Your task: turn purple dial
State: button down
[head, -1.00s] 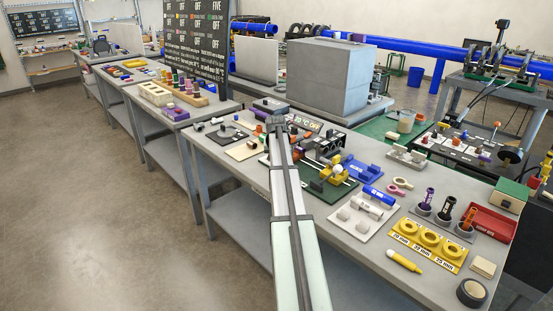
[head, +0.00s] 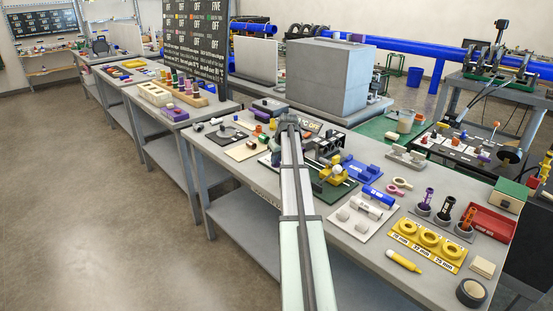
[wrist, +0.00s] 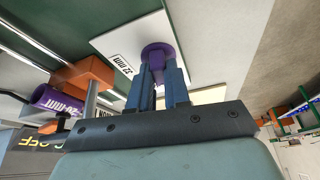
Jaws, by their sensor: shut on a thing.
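In the wrist view, a purple dial (wrist: 158,50) with a round flange sits between the two blue fingers of my gripper (wrist: 163,85). The gripper is shut on its narrower part. A white plate marked "32 mm" (wrist: 122,62) lies beside the flange. My arm and gripper hide the dial there.
A purple cylinder marked "20 mm" (wrist: 55,98) and an orange block (wrist: 90,73) are close to the fingers. Yellow rings (head: 430,238), a red tray (head: 492,222) and a grey box (head: 327,75) stand on the benches. The left floor is clear.

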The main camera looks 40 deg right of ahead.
jog(key=shift+f+n+y, duration=0.15)
jog(key=shift+n+y, duration=0.25)
jog(key=shift+n, duration=0.7)
jog(key=shift+s, duration=0.1)
jog(key=c, duration=1.1)
grip_release()
jog(key=shift+r, duration=0.2)
jog(key=v, duration=1.3)
jog(key=shift+d+r, duration=0.1)
jog(key=shift+r, duration=0.15)
